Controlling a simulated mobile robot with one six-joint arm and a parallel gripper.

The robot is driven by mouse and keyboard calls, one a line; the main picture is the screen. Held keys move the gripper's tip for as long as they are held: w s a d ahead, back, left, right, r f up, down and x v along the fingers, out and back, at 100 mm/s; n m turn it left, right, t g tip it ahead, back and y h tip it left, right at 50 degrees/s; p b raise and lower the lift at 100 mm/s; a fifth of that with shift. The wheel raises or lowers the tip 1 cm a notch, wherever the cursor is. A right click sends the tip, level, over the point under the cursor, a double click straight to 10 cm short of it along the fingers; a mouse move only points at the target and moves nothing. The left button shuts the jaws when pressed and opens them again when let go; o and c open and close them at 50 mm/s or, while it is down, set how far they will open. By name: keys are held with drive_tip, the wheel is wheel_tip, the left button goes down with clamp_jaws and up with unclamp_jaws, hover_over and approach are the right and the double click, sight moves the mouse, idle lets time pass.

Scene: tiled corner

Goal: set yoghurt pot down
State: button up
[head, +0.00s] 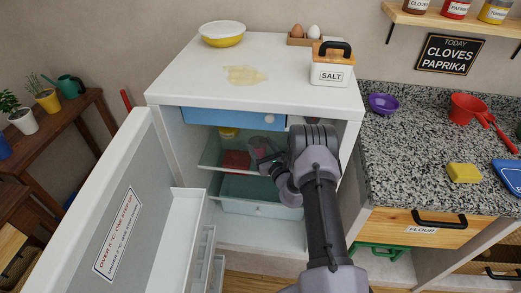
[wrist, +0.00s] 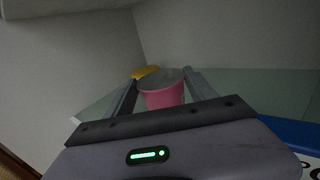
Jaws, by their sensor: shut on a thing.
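The yoghurt pot (wrist: 163,94) is pink with a greyish top. In the wrist view it sits upright between the two fingers of my gripper (wrist: 160,92), which is shut on it. In the head view the pot (head: 259,144) is small and partly hidden by my gripper (head: 262,158), inside the open fridge at the glass shelf (head: 212,155). I cannot tell whether the pot's base touches the shelf.
A blue drawer (head: 232,118) is just above. The open fridge door (head: 120,215) stands on the left. A clear drawer (head: 258,209) lies lower down.

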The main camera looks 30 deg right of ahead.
drive_tip(key=o, duration=1.2)
drive_tip(key=shift+f, duration=0.1)
drive_tip(key=o, duration=0.5)
drive_tip(key=shift+c, duration=0.2)
drive_tip(key=s+p, duration=0.3)
drive_tip(key=s, duration=0.9)
drive_tip(key=shift+r, duration=0.2)
drive_tip(key=shift+s, duration=0.1)
